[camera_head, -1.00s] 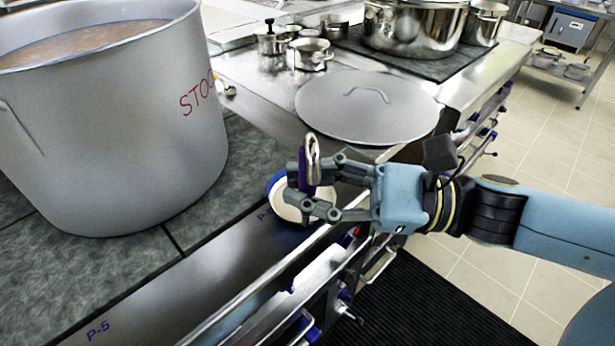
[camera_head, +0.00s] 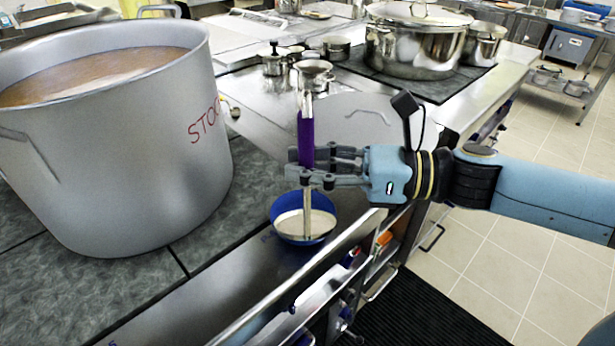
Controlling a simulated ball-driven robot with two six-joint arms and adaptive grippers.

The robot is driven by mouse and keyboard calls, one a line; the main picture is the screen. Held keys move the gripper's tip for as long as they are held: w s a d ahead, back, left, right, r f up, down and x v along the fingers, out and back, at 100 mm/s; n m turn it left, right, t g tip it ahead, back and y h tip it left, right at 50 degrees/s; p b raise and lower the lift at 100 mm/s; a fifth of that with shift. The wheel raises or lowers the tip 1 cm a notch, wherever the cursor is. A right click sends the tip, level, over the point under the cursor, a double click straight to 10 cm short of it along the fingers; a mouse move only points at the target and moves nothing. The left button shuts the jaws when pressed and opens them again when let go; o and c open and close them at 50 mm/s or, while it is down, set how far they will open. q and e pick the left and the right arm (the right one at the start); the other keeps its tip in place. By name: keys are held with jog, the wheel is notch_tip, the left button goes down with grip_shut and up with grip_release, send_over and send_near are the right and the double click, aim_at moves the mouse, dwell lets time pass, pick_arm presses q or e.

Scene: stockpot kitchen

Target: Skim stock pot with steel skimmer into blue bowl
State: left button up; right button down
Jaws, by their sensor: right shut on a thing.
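My right gripper (camera_head: 308,172) is shut on the purple handle of the steel skimmer (camera_head: 305,135), which stands nearly upright. Its bare steel end shows above the grip. Its steel shaft runs down in front of the blue bowl (camera_head: 276,208). The bowl sits on the dark counter at its front edge, with a pale round surface inside. I cannot tell whether that is the skimmer's head or the bowl's contents. The big grey stock pot (camera_head: 130,165) stands at the left, full of brown liquid with a paler patch. My left gripper is not in view.
A flat grey lid (camera_head: 345,125) lies behind my right gripper. Small steel pots (camera_head: 275,62) and a large lidded steel pot (camera_head: 415,45) stand at the back. A steel rail (camera_head: 290,290) runs along the counter front. Dark counter between pot and bowl is clear.

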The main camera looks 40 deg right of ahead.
jog(key=w+d+f+m+g+b, duration=0.1)
jog(key=w+d+f+m, duration=0.1)
jog(key=w+d+m, duration=0.4)
jog(key=w+d+f+m+g+b, duration=0.2)
jog(key=w+d+m, duration=0.4)
jog(key=w, duration=0.5)
jog(key=shift+w+d+f, duration=0.2)
jog(key=shift+w+f, duration=0.15)
jog(key=shift+f, duration=0.05)
dwell(0.3)
dwell(0.4)
dwell(2.0)
